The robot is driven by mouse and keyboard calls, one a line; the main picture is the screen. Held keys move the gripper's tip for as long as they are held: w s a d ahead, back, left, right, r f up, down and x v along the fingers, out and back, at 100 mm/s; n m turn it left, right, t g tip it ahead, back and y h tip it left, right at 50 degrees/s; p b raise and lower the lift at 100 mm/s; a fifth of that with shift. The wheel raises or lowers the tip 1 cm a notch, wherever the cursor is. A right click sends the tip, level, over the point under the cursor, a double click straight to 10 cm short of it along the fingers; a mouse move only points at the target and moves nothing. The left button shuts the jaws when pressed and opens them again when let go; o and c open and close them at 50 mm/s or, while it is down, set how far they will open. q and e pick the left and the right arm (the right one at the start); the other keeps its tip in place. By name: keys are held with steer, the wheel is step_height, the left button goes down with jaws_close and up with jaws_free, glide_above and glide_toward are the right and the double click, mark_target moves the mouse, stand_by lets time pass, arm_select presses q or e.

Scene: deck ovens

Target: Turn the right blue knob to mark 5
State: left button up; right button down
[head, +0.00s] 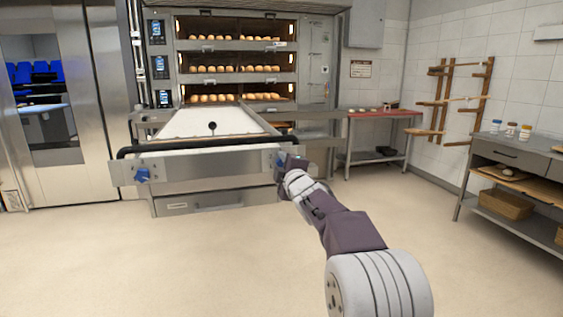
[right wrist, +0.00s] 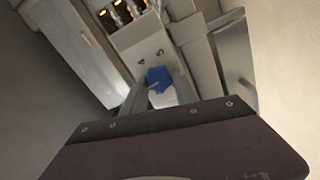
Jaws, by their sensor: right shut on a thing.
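The right blue knob (head: 279,162) is on the right end of the front panel of the loader in front of the ovens, mostly covered by my right gripper (head: 286,163) in the head view. In the right wrist view the blue knob (right wrist: 158,75) sits between the two fingers, and my right gripper is shut on it. The marks around the knob are too small to read. A second blue knob (head: 142,174) is on the left end of the same panel, with nothing touching it. My left gripper is not in view.
A black bar (head: 200,143) runs along the panel's front. The pale loader belt (head: 205,122) leads back to the deck oven (head: 238,50), which holds loaves. A red-topped table (head: 372,114) stands to the right. The floor in front is clear.

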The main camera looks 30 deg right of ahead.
steer(key=m+p, duration=0.1)
steer(key=m, duration=0.2)
steer(key=shift+r+m+p, duration=0.15)
steer(key=shift+m+p, duration=0.2)
steer(key=shift+m, duration=0.05)
steer(key=m+p, duration=0.2)
steer(key=m, duration=0.1)
steer(key=shift+d+m, duration=0.1)
steer(key=shift+m, duration=0.2)
steer(key=m+p, duration=0.2)
steer(key=m, duration=0.3)
steer(key=m+p, duration=0.3)
steer(key=m, duration=0.3)
steer(key=m+p, duration=0.3)
steer(key=m, duration=0.3)
steer(key=shift+s+d, duration=0.15)
steer(key=shift+d, duration=0.15)
steer(key=shift+f+m, duration=0.2)
steer(key=shift+m, duration=0.2)
steer(key=c, duration=1)
jaws_free()
steer(key=shift+r, duration=0.1)
steer(key=shift+o, duration=0.2)
